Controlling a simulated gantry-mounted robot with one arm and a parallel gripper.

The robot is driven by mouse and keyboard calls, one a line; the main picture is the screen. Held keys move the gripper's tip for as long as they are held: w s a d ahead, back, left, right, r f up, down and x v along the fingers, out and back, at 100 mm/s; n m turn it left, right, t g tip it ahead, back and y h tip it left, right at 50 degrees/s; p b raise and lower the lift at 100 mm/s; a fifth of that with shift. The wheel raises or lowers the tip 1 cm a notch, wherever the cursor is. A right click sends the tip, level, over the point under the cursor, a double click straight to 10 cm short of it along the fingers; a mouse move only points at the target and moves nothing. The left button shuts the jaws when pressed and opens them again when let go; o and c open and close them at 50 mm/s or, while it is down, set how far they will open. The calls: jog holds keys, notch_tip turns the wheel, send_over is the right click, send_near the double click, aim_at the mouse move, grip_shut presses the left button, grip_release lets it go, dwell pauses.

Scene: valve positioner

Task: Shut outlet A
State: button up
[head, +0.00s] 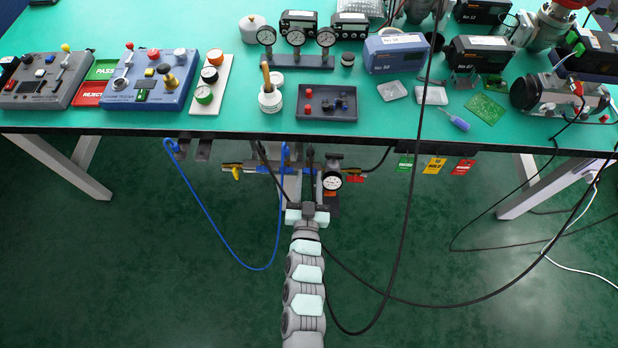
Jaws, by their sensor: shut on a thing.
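An air manifold (275,168) runs below the front edge of the bench. It has a yellow handle (236,173) at its left end, a red handle (355,179) at its right and a round gauge (332,180). I cannot read which outlet is A. My gripper (309,186) reaches up from below to the middle of the manifold, left of the gauge. It is shut on a small part there, which the gripper itself mostly hides. I cannot tell that part's shape or angle.
A blue hose (225,235) loops down left of my arm. A black cable (400,230) hangs in front of the bench on the right. Green, yellow and red tags (434,165) hang from the edge. The green bench top (400,125) is crowded.

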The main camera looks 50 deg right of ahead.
grip_shut()
jog(key=shift+r+n+p, duration=0.2)
jog(key=shift+n+p, duration=0.3)
jog(key=shift+p, duration=0.3)
jog(key=shift+f, duration=0.15)
jog(key=o, duration=0.6)
grip_release()
jog(key=shift+c, duration=0.2)
jog(key=p+v, duration=0.2)
jog(key=v, duration=0.9)
